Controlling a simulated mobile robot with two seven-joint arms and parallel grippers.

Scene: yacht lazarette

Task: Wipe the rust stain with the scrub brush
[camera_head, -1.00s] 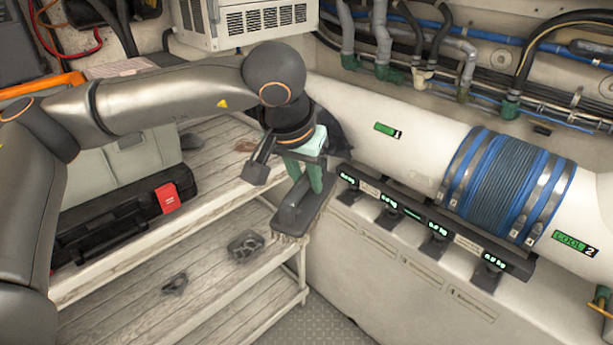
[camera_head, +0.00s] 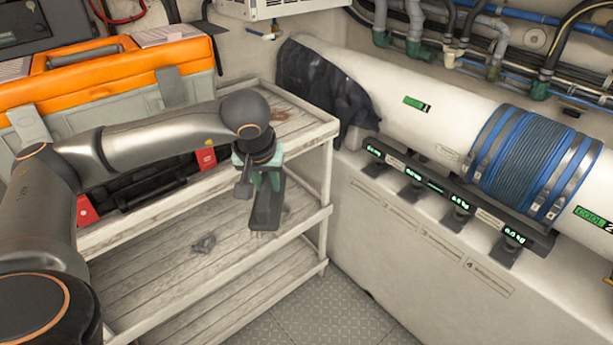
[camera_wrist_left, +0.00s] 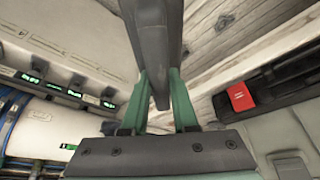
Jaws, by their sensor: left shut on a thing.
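My left gripper (camera_head: 262,178) is shut on the dark grey scrub brush (camera_head: 267,207). The brush hangs down with pale bristles at its lower end, apart from the shelf boards as far as I can tell. In the left wrist view the green fingers (camera_wrist_left: 164,88) clamp the grey brush (camera_wrist_left: 158,45); its far end is out of frame. A small reddish-brown patch (camera_head: 280,116), likely the rust stain, is on the upper shelf beyond my gripper. My right gripper is not in view.
A white slatted shelf unit (camera_head: 318,132) carries an orange-lidded box (camera_head: 120,70) and a black case with red latches (camera_head: 207,158). A small dark object (camera_head: 204,243) lies on the lower shelf. A white pipe (camera_head: 430,110) and a gauge rail (camera_head: 440,195) stand to the right.

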